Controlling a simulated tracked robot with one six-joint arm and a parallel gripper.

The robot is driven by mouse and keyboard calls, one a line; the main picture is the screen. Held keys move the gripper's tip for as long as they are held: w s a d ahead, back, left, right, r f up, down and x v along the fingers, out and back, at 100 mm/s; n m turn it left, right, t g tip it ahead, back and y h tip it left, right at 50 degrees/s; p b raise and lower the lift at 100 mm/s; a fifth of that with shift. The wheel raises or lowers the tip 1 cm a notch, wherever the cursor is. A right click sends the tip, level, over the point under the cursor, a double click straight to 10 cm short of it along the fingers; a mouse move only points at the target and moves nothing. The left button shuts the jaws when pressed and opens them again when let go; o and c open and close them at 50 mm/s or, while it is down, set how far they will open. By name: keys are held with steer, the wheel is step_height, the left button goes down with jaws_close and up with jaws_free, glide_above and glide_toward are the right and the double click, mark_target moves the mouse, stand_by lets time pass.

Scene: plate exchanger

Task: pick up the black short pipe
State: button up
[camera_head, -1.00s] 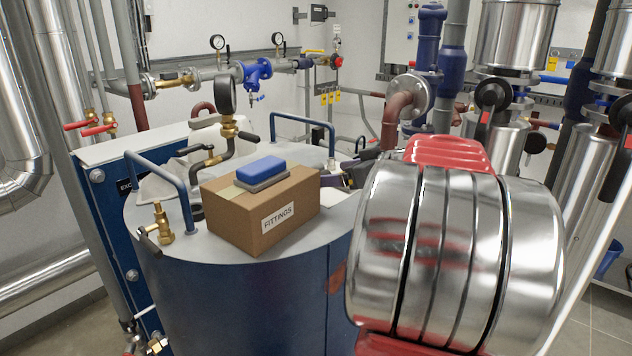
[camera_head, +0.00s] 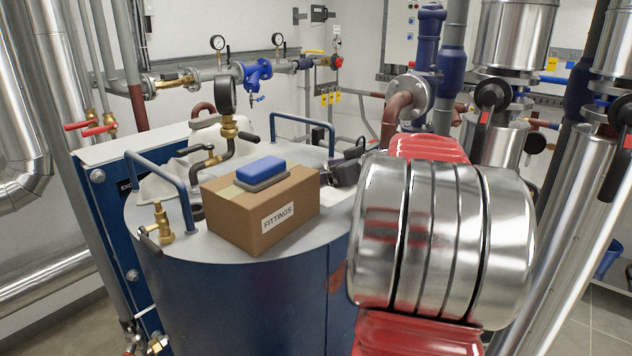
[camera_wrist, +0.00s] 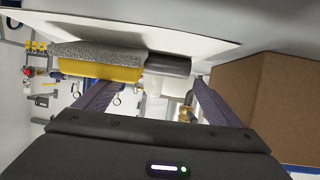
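A short dark grey to black pipe (camera_wrist: 170,65) lies on a white sheet (camera_wrist: 205,47) in the wrist view. My gripper (camera_wrist: 157,86) is open. Its two purple-grey fingers are apart, and the dark pipe shows between and just beyond their tips; I cannot tell whether they touch it. In the head view my gripper (camera_head: 343,171) is just right of the fittings box, low over the tank top. The pipe is mostly hidden there by my arm.
A cardboard box (camera_head: 240,222) marked FITTINGS, with a blue-topped block (camera_head: 262,169) on it, stands close beside my gripper.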

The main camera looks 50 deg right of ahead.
steer(key=shift+a+f, duration=0.2)
steer(key=shift+f, duration=0.7)
steer(key=c, duration=1.6)
steer(key=shift+r, duration=0.1)
steer(key=r, duration=1)
steer(key=shift+d+r, duration=0.2)
steer(key=shift+r, duration=0.05)
